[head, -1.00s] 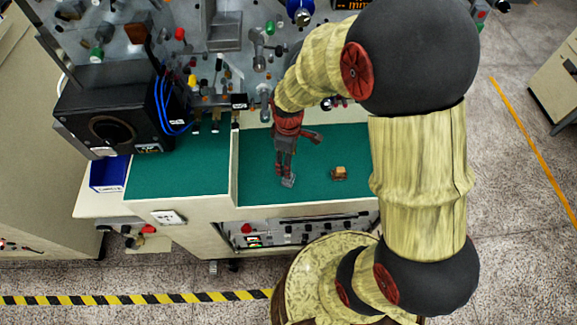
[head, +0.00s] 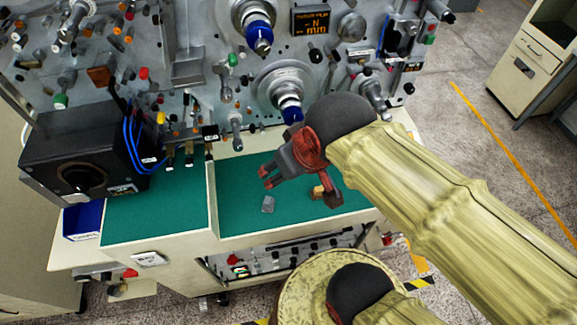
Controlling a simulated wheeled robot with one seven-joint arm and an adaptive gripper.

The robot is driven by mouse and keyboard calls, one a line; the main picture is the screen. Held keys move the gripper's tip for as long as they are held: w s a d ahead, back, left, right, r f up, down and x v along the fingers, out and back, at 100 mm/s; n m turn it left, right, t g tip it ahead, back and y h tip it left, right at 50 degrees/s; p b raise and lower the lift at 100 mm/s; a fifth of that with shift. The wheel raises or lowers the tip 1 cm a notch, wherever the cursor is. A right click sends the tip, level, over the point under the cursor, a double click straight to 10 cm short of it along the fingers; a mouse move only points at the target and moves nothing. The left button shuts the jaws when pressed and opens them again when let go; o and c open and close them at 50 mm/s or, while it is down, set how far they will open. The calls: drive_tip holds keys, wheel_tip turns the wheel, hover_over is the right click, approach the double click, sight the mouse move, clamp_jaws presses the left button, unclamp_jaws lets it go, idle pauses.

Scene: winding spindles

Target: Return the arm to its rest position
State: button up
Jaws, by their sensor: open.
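My arm comes in from the right and covers part of the bench's right side.
Behind stands a metal panel with several spindles and knobs (head: 258,40). A black box (head: 80,160) and a blue bin (head: 84,218) are at the left.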

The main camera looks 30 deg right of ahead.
drive_tip(key=shift+s+r, duration=0.2)
drive_tip(key=shift+s, duration=0.1)
wheel_tip(320, 180, down, 13)
drive_tip(key=b, duration=1.2)
drive_tip(key=shift+b, duration=0.4)
drive_tip(key=shift+r, duration=0.15)
drive_tip(key=shift+c, duration=0.2)
